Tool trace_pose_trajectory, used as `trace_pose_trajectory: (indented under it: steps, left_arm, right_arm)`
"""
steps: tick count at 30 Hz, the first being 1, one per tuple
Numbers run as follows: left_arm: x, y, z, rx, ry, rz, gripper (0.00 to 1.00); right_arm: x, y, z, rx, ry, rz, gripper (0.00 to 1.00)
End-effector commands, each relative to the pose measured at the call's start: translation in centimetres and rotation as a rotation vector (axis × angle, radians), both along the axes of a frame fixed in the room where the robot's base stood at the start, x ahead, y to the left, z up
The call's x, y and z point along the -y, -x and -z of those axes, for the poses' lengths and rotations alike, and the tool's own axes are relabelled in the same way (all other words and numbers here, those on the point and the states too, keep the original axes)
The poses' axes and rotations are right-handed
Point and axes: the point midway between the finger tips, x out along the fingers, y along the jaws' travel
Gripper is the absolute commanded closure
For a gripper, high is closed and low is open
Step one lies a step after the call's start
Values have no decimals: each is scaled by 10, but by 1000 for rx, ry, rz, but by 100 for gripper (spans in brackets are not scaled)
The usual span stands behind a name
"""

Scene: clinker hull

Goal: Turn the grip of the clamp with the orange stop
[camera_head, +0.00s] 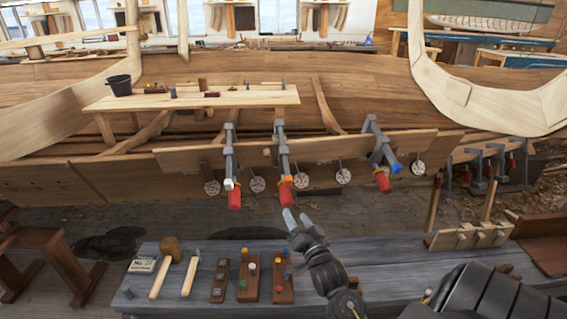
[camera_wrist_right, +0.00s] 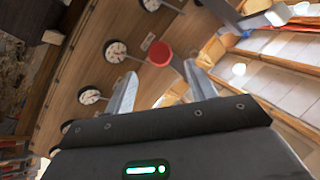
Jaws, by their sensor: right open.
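The clamp with the orange stop (camera_head: 286,180) is the middle of three on the hull plank. Its grey bar is at the top and its red grip (camera_head: 287,194) hangs at the lower end. My right gripper (camera_head: 296,215) is open and empty, just below and apart from that grip. In the right wrist view, a round red grip end (camera_wrist_right: 160,53) shows ahead, between and beyond the two spread fingers (camera_wrist_right: 160,90). It appears to be this clamp's grip; no orange stop can be made out there. My left gripper is not in view.
A clamp with a white stop (camera_head: 229,184) hangs to the left, and one with a blue stop (camera_head: 396,168) to the right. Several round dials (camera_head: 343,176) line the hull. Below, a grey bench (camera_head: 394,250) carries mallets and peg blocks.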

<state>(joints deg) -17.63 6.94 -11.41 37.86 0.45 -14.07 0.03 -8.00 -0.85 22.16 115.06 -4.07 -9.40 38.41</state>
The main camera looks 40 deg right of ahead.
Motion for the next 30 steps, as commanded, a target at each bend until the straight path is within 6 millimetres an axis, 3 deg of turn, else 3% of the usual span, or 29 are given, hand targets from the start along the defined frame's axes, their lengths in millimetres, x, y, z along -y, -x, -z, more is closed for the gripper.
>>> trace_pose_trajectory:
  steps: [12, 22, 30]
  left_arm:
    - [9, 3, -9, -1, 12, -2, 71]
    - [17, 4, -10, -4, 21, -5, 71]
    - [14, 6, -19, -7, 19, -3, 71]
  right_arm:
    - [-13, -16, 18, -19, 613, 358, 44]
    - [-10, -22, 15, -30, 675, 398, 44]
    - [13, -59, -4, -30, 673, 398, 44]
